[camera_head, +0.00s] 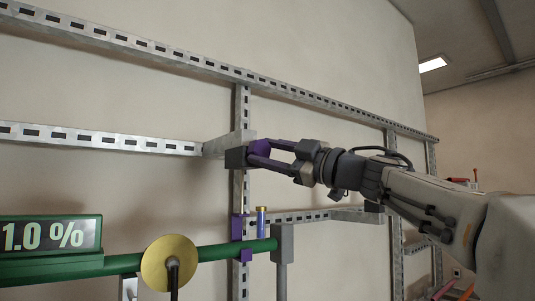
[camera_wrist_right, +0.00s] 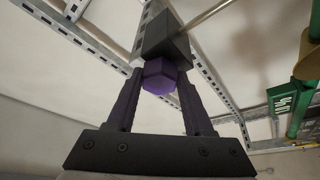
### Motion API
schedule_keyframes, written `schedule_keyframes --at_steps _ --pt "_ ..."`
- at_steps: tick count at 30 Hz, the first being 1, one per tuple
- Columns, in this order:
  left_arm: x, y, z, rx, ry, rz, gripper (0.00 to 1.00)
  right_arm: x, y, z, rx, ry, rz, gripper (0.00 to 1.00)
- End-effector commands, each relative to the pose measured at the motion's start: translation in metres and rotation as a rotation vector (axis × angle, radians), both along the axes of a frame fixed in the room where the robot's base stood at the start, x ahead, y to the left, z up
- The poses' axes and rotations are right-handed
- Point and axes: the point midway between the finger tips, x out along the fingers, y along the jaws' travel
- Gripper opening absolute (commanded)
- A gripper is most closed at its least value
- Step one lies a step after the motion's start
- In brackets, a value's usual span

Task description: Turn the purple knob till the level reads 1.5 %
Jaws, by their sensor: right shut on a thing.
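The purple knob (camera_head: 260,147) sits on a dark block (camera_head: 236,157) at a metal wall rail, high in the middle of the head view. My right gripper (camera_head: 258,154) is shut on the knob, its fingers reaching in from the right. In the right wrist view the faceted knob (camera_wrist_right: 159,74) lies between the two purple-dark fingers of my right gripper (camera_wrist_right: 160,85). The level display (camera_head: 48,235) at the lower left reads 1.0 %. Its green housing also shows at the right edge of the wrist view (camera_wrist_right: 291,99). My left gripper is out of view.
A green pipe (camera_head: 120,263) runs below the display, with a round brass disc (camera_head: 169,263) in front of it. A purple clamp (camera_head: 238,228) and a small blue and yellow cylinder (camera_head: 262,222) stand over the pipe. Slotted metal rails (camera_head: 110,137) cross the wall.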

Motion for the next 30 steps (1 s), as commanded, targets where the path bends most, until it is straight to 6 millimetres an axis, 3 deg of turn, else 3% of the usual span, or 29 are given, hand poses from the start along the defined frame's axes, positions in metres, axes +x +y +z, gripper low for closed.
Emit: schedule_keyframes --at_steps 15,30 --pt "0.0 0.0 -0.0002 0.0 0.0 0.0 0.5 0.0015 -0.0017 0.003 -0.373 -0.27 0.002 0.0" --pt "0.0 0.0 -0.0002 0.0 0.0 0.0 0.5 0.0013 -0.0017 0.0041 -0.541 -0.39 0.004 0.0"
